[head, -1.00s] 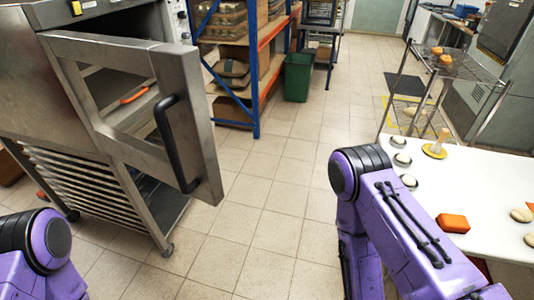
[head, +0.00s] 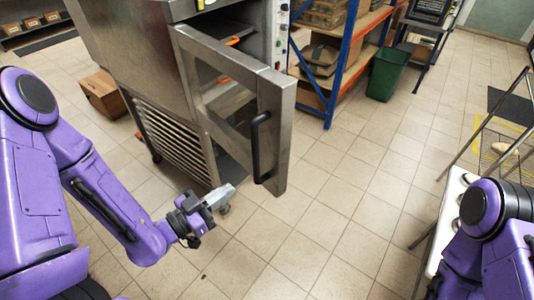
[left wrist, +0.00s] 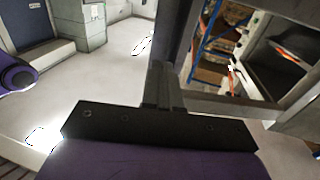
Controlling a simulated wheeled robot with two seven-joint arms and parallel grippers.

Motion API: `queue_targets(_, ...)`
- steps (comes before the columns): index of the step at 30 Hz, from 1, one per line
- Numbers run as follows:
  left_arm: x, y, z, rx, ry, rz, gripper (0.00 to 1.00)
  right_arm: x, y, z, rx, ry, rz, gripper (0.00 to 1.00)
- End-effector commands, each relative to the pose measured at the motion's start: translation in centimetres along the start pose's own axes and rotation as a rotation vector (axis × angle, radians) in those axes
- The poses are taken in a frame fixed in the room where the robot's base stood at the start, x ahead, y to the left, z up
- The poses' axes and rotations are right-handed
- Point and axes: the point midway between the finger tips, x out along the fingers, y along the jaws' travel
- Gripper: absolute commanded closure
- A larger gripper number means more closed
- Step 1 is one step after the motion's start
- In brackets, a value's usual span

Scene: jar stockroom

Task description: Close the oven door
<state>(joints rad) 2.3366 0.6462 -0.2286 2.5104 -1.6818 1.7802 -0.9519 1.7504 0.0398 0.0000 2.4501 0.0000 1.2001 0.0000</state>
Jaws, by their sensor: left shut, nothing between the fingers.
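The steel oven (head: 150,55) stands at upper left of centre in the head view. Its oven door (head: 275,120) is open, swung out toward me, with a large window and a black handle (head: 261,148) on its outer side. My left gripper (head: 226,194) is shut and empty, low in front of the oven and left of the door's free edge, apart from the handle. In the left wrist view the shut fingers (left wrist: 160,85) point toward the door frame (left wrist: 185,35); whether they touch it I cannot tell. My right gripper is out of view.
A blue and orange shelf rack (head: 330,75) and a green bin (head: 388,75) stand right of the oven. A cardboard box (head: 102,95) lies on the floor at left. A white table (head: 445,220) is at right. The tiled floor between is open.

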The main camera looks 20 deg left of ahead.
Motion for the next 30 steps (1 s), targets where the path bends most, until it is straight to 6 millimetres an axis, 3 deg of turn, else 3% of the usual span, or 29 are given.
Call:
queue_targets(5,2.4,0.2,0.7,0.009,0.009,0.011,1.00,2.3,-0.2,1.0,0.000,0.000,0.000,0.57)
queue_targets(8,4.6,0.2,1.1,0.013,0.010,0.014,1.00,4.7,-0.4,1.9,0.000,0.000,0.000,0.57)
queue_targets(12,7.7,0.3,0.8,0.010,0.007,0.010,1.00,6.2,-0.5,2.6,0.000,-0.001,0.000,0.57)
queue_targets(23,9.9,0.2,0.9,0.007,0.007,0.007,1.00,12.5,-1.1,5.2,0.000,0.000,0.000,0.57)
queue_targets(25,11.1,0.2,-0.2,0.002,0.000,0.008,1.00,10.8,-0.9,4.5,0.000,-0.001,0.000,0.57)
queue_targets(30,13.1,0.2,-0.1,0.002,0.001,0.006,1.00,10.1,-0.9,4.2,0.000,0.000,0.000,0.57)
